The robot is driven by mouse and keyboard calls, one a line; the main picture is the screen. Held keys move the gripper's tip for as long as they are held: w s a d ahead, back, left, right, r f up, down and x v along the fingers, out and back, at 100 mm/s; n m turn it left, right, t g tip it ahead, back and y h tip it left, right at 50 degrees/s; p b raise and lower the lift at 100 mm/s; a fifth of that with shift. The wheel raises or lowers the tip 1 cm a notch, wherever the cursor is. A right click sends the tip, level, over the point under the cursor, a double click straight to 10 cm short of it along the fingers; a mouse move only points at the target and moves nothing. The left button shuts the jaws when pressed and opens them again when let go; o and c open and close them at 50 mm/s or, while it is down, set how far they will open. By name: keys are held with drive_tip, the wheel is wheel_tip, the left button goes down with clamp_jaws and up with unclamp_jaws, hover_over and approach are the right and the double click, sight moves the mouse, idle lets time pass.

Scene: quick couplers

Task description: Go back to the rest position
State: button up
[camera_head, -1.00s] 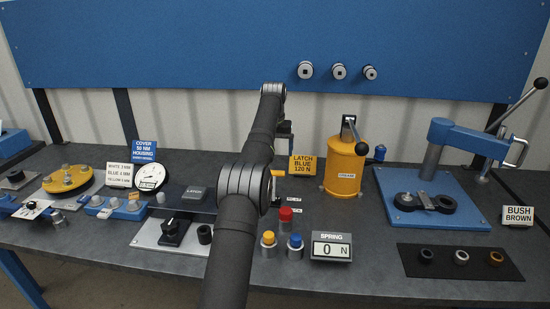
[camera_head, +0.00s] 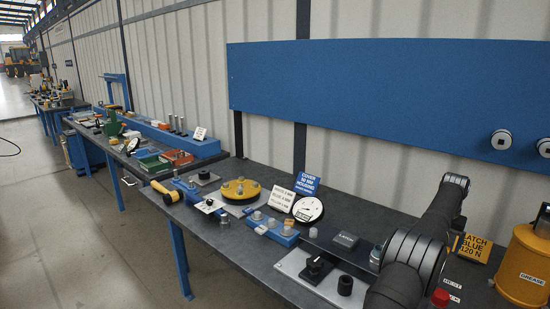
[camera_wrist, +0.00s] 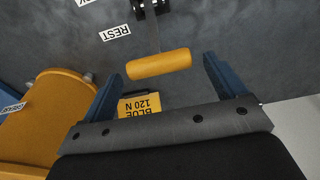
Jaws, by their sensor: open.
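My gripper (camera_wrist: 158,92) shows in the wrist view with its two blue fingers wide apart. Between and just beyond the fingertips is a yellow-orange cylindrical handle (camera_wrist: 160,64) on a thin metal rod; no finger touches it in the picture. A white "REST" label (camera_wrist: 115,33) lies on the dark bench top beyond it. In the head view my dark arm stands at the right, and the gripper itself is hidden behind it.
The yellow grease pot (camera_head: 524,268) stands right of my arm and shows at the wrist view's left (camera_wrist: 55,110). A yellow "LATCH BLUE 120 N" sign (camera_head: 473,247) is close to my arm. Left of it are a dial gauge (camera_head: 308,208) and a yellow round flange (camera_head: 240,190).

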wheel_tip(320, 180, down, 3)
drive_tip(key=shift+w+d+f, duration=0.1)
drive_tip(key=shift+w+d, duration=0.05)
idle(0.4)
